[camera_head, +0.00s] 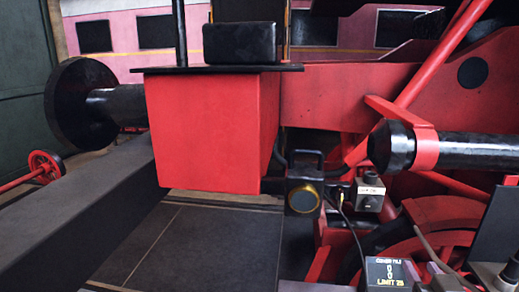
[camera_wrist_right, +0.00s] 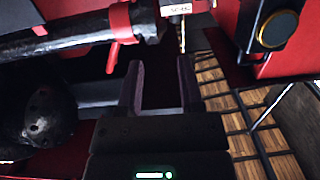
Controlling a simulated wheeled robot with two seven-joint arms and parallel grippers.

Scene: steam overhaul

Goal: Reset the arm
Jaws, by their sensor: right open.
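My right gripper (camera_wrist_right: 158,70) is open in the right wrist view. Its two dark fingers stand apart with nothing between them. Beyond the fingertips are a dark cylinder (camera_wrist_right: 75,35) with a red band and a red lever-like piece (camera_wrist_right: 114,52) hanging down. A small labelled box (camera_wrist_right: 176,8) is at the top. In the head view I cannot make out the right gripper's fingers clearly; dark parts crowd the lower right corner. My left gripper is not in view.
In the head view, a red locomotive buffer beam (camera_head: 205,130) fills the middle. A black buffer (camera_head: 80,103) is at left. A yellow-ringed device (camera_head: 303,198) hangs beside the labelled box (camera_head: 370,190). A small display (camera_head: 390,272) reads a limit of 25. Floor tiles (camera_head: 200,245) are clear.

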